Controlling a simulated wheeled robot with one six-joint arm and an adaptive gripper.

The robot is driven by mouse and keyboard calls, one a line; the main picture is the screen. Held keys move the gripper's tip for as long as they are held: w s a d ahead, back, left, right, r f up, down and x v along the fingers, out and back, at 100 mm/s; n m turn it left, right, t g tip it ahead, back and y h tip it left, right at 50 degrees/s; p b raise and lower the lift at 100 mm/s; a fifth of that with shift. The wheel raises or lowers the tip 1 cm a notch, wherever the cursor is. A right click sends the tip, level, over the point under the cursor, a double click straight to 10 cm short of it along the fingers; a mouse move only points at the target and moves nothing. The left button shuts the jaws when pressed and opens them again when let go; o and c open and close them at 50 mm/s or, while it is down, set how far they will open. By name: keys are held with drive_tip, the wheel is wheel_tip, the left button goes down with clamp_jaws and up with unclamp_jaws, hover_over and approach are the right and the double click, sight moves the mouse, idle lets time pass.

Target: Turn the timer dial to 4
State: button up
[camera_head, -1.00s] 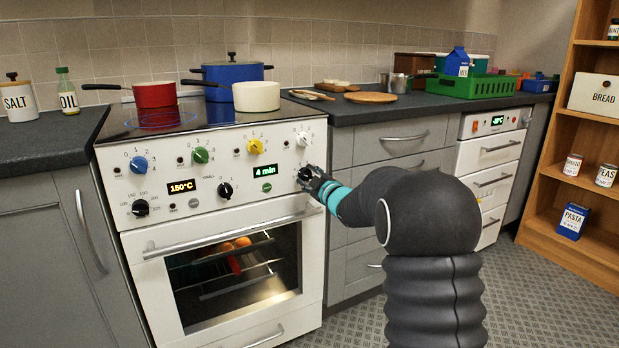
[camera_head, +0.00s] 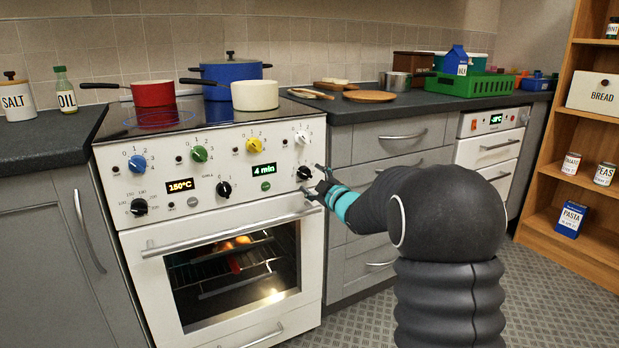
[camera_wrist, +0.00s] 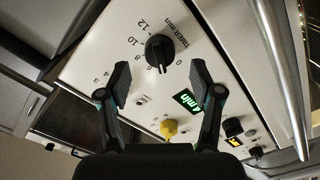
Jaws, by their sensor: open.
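The timer dial (camera_head: 304,173) is a black knob at the right end of the white oven's panel. In the wrist view the dial (camera_wrist: 159,52) sits beside printed numbers and the word "timer min". The green display (camera_head: 264,170) reads "4 min", and it also shows in the wrist view (camera_wrist: 188,101). My gripper (camera_head: 314,181) is open in front of the dial. In the wrist view my gripper's fingers (camera_wrist: 161,76) are spread, with nothing between the tips and the dial just ahead of them. I cannot read the dial's pointer exactly.
A white knob (camera_head: 302,138) is just above the dial, and another black knob (camera_head: 224,189) is to its left. The oven door handle (camera_head: 232,231) runs below. A white pan (camera_head: 256,96) and a red pan (camera_head: 154,94) stand on the hob.

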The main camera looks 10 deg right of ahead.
drive_tip(key=v, duration=0.8)
drive_tip(key=s+d+f+m+g+h, duration=0.1)
drive_tip(key=d+f+m+g+h, duration=0.2)
drive_tip(key=d+f+m+h, duration=0.45)
drive_tip(key=s+d+f+m+g, duration=0.1)
drive_tip(key=s+f+m+g, duration=0.1)
drive_tip(key=s+f+g, duration=0.5)
drive_tip(key=s+a+r+m, duration=0.1)
drive_tip(key=s+a, duration=0.3)
drive_tip(key=s, duration=0.7)
drive_tip(key=s+a+r+m+g+y, duration=0.1)
drive_tip(key=s+a+r, duration=0.3)
drive_tip(key=s, duration=0.7)
drive_tip(key=s+a+r+m+y, duration=0.1)
drive_tip(key=s+a+r+m, duration=0.1)
drive_tip(key=s, duration=0.9)
drive_tip(key=shift+s+a+r+g+p, duration=0.3)
drive_tip(key=shift+a+r, duration=0.35)
drive_tip(key=shift+a, duration=0.35)
